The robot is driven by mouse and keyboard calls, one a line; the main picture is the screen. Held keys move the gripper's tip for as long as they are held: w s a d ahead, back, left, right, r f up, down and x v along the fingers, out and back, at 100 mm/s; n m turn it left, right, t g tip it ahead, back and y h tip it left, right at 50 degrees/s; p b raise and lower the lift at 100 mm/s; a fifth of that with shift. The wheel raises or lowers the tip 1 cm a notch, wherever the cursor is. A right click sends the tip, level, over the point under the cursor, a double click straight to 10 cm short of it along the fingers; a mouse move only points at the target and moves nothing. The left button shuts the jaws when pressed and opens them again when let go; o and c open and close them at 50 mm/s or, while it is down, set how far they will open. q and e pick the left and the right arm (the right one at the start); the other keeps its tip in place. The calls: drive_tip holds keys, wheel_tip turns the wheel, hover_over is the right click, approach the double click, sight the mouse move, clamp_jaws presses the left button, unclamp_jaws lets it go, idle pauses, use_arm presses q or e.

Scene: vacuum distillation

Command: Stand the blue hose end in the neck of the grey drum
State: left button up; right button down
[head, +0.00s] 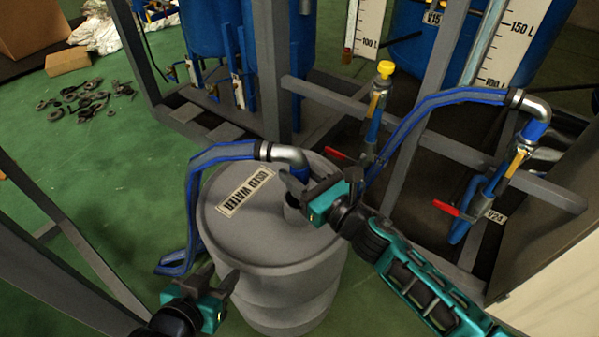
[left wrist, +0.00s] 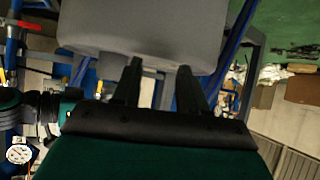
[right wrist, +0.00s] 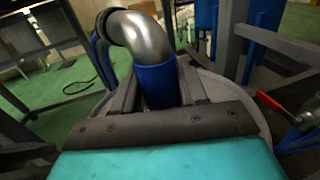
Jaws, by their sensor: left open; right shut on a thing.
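The grey drum (head: 275,262), labelled USED WATER, stands on the green floor; its side also fills the top of the left wrist view (left wrist: 150,28). The blue hose (head: 193,205) rises at its left and ends in a metal elbow (head: 288,155) with a blue hose end (head: 299,172) pointing down. My right gripper (head: 300,187) is shut on this hose end (right wrist: 156,86) over the lid. The grey neck (head: 293,213) shows just below the gripper; whether the end is inside it is hidden. My left gripper (head: 219,276) is open and empty beside the drum's lower left.
A grey frame with a post (head: 272,70) and blue tanks (head: 330,35) stands behind the drum. Another blue hose (head: 410,120) and red-handled valves (head: 447,208) are at the right.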

use_arm(q)
drive_tip(key=shift+d, duration=0.15)
use_arm(e)
drive_tip(key=shift+r, duration=0.1)
idle(0.5)
use_arm(q)
drive_tip(key=shift+f, duration=0.2)
use_arm(e)
drive_tip(key=shift+f, duration=0.2)
use_arm(q)
drive_tip(key=shift+f+b, duration=0.3)
drive_tip(key=shift+b, duration=0.25)
use_arm(e)
drive_tip(key=shift+f, duration=0.3)
use_arm(q)
drive_tip(key=shift+f+b, duration=0.4)
drive_tip(key=shift+b, duration=0.15)
use_arm(e)
drive_tip(key=shift+f, duration=0.55)
use_arm(q)
drive_tip(key=shift+w+d+f+b, duration=0.1)
drive_tip(key=shift+w+d+b, duration=0.1)
drive_tip(key=shift+b, duration=0.3)
use_arm(e)
drive_tip(key=shift+f, duration=0.5)
